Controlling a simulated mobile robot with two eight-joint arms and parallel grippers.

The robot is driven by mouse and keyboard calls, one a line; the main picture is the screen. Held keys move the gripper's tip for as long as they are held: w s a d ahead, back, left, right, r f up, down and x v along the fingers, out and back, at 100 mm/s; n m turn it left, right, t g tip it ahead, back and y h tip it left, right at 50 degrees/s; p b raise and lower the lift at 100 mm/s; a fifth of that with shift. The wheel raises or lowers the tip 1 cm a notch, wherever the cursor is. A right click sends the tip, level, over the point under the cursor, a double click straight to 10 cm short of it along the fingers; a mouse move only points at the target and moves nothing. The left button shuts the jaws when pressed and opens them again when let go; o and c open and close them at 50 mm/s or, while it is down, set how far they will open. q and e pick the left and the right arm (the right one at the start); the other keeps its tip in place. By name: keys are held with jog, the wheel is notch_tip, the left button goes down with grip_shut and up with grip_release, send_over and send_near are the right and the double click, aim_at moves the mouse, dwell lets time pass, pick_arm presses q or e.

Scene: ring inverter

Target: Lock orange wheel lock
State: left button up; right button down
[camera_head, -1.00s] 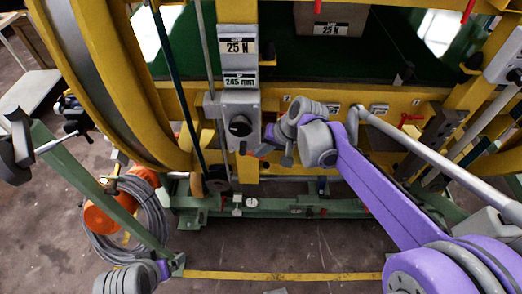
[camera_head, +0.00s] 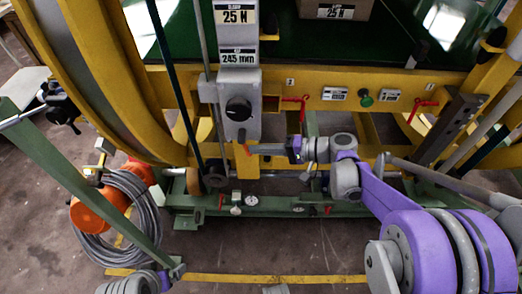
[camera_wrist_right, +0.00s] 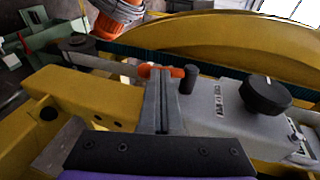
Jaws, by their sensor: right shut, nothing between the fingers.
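The orange wheel lock (camera_head: 246,149) shows as a small orange-red handle below the grey box with the black knob, low on the yellow post. In the right wrist view its orange bar (camera_wrist_right: 150,71) lies across the tips of my right gripper (camera_wrist_right: 160,75). My right gripper (camera_head: 254,149) points left in the head view, its tips close to the handle. Its fingers are shut together with nothing between them. They look very near or touching the bar; contact cannot be told. The fingers hide part of the bar. My left gripper is not in view.
The grey box's black knob (camera_head: 238,109) is just above the gripper; a black cylinder (camera_wrist_right: 188,79) stands beside the orange bar. Red levers (camera_head: 296,101) and a green knob (camera_head: 366,101) line the yellow beam. A coiled grey cable (camera_head: 125,215) hangs at left.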

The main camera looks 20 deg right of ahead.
pick_arm(q)
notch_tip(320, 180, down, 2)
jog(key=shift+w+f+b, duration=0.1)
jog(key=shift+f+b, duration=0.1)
jog(key=shift+b, duration=0.55)
pick_arm(e)
jog(key=shift+w+a+f+t+y, duration=0.15)
jog(key=shift+a+f+y, duration=0.15)
jog(key=shift+y, duration=0.15)
jog(key=shift+a+f+t+y, duration=0.15)
jog(key=shift+f+y, duration=0.15)
jog(key=shift+y, duration=0.15)
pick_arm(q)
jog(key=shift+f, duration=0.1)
pick_arm(e)
jog(key=shift+a, duration=0.15)
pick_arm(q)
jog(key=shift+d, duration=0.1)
